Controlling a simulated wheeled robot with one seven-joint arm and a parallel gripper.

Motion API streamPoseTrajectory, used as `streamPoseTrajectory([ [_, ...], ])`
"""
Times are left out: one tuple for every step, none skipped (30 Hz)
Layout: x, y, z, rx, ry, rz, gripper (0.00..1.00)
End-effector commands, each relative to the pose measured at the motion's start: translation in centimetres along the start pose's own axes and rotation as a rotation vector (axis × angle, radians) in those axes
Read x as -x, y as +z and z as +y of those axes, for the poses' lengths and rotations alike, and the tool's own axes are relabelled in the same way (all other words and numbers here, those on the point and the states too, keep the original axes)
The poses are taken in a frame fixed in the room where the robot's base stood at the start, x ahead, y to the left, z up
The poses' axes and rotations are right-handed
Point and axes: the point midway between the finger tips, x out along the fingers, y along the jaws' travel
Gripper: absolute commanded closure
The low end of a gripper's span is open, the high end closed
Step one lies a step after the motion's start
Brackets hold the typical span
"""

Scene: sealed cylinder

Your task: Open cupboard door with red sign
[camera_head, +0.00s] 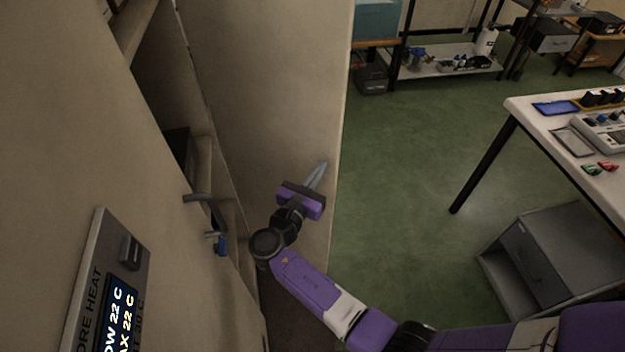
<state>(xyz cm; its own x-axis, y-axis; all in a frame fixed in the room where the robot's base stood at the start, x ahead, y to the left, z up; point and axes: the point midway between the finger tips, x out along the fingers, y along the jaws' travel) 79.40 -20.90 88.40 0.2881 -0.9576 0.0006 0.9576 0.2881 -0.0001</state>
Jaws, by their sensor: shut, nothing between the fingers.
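A beige cupboard door (270,80) stands swung out, with its flat face toward the cupboard opening on the left. No red sign shows on the part of the door in view. My gripper (322,168) is shut and empty. Its fingertips are at the door's face near its free edge; I cannot tell whether they touch it. Behind the door, to the left, the dark cupboard interior (160,85) with shelves shows through the gap.
Green floor (410,190) is free right of the door. A white table (545,120) and a grey cabinet (560,250) stand at the right.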

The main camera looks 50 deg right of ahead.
Motion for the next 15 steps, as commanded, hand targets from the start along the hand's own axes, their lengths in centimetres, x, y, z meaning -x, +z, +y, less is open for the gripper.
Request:
streamPoseTrajectory([
  [-0.43, 0.03, -0.03, 0.000, -0.001, 0.000, 1.00],
  [-0.62, 0.03, -0.04, 0.000, -0.002, 0.000, 1.00],
  [-0.81, 0.02, -0.05, 0.000, -0.002, 0.000, 1.00],
  [-0.91, 0.01, -0.05, 0.000, -0.002, 0.000, 1.00],
  [-0.98, 0.00, -0.04, 0.000, -0.001, 0.000, 1.00],
  [-1.03, 0.00, -0.03, 0.000, -0.001, 0.000, 1.00],
  [-1.05, -0.01, -0.03, 0.000, -0.001, 0.000, 1.00],
  [-1.05, -0.01, -0.02, 0.000, 0.000, 0.000, 1.00],
  [-1.04, -0.02, -0.02, 0.000, 0.000, 0.000, 1.00],
  [-1.04, -0.02, -0.02, 0.000, 0.000, 0.000, 1.00],
  [-1.03, -0.02, -0.02, 0.000, 0.000, 0.000, 1.00],
  [-1.03, -0.02, -0.03, 0.000, 0.000, 0.000, 1.00],
  [-1.02, -0.02, -0.03, 0.000, 0.000, 0.000, 1.00],
  [-1.02, -0.02, -0.03, 0.000, 0.000, 0.000, 1.00],
  [-1.05, -0.02, -0.04, 0.000, 0.000, 0.000, 1.00],
])
